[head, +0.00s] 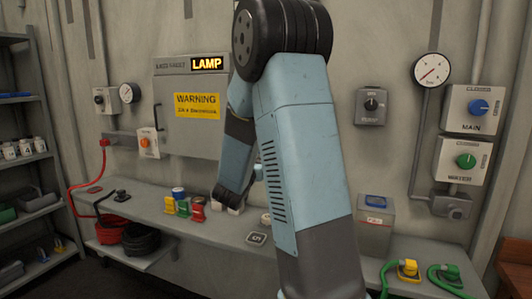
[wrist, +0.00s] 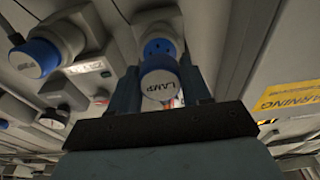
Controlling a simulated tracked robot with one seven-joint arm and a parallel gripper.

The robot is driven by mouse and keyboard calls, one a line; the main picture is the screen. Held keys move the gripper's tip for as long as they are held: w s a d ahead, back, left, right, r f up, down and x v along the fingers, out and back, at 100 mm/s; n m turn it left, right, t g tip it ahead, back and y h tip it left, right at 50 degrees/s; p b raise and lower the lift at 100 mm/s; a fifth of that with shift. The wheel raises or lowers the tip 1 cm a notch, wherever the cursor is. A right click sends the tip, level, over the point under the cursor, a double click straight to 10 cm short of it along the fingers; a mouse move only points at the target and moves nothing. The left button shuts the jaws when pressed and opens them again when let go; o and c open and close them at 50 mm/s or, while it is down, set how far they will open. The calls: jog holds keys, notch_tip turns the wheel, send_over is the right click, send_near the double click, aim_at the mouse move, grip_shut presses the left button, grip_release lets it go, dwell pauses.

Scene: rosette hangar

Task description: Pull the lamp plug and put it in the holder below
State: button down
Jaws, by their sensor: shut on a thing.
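The lamp plug (wrist: 161,82) is blue with a grey end cap marked LAMP. It sits between the two fingers of my gripper (wrist: 158,96) in the wrist view, and the gripper is shut on it. Just beyond it is a blue round socket (wrist: 160,47) with its dark holes showing, so the plug is not seated in it. The gap between them is hard to judge. In the head view my own arm hides the plug, the socket and most of the gripper. I cannot make out the holder.
In the wrist view another blue plug (wrist: 35,56) stands at the upper left. In the head view a lit LAMP sign (head: 207,63) tops a grey cabinet (head: 190,135) with a yellow warning label. A long bench (head: 150,212) below carries small coloured items.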

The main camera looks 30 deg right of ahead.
jog(key=shift+v, duration=1.15)
